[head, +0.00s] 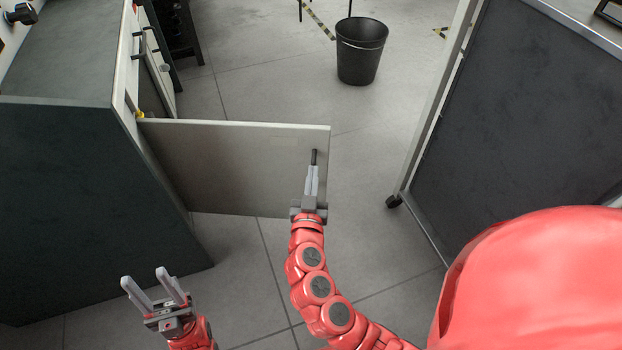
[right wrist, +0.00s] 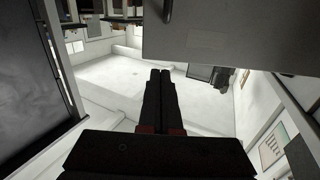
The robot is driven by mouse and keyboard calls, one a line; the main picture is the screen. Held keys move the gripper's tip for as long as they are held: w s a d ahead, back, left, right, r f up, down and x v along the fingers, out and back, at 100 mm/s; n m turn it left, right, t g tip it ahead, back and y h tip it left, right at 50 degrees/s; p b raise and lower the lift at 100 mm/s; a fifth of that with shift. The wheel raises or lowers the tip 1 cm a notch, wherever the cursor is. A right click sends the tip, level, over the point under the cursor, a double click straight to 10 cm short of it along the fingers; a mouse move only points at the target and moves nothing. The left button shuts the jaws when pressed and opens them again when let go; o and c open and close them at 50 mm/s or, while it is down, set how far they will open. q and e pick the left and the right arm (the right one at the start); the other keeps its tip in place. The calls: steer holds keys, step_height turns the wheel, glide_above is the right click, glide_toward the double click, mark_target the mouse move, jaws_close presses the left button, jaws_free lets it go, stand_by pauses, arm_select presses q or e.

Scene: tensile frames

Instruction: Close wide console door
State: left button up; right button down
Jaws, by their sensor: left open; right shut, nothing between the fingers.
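The wide console door (head: 225,160) is a light grey panel standing open, sticking out to the right from the front of the dark grey console (head: 60,180). A dark bar handle (head: 314,157) sits near its free edge; the handle (right wrist: 167,10) and the door (right wrist: 225,35) also show at the top of the right wrist view. My right gripper (head: 313,170) is shut and empty, in front of the door's near face by the handle; whether it touches is unclear. My left gripper (head: 143,277) is open and empty, low on the left, apart from the door.
A black bin (head: 361,52) stands on the tiled floor behind the door. A dark panel in a metal frame on casters (head: 530,110) stands to the right. Other handled fronts (head: 150,55) lie further along the console. Floor between door and panel is clear.

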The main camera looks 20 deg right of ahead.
mark_target(316, 135)
steer(key=x, duration=1)
steer(key=shift+w+d+f, duration=0.1)
steer(key=shift+w, duration=0.15)
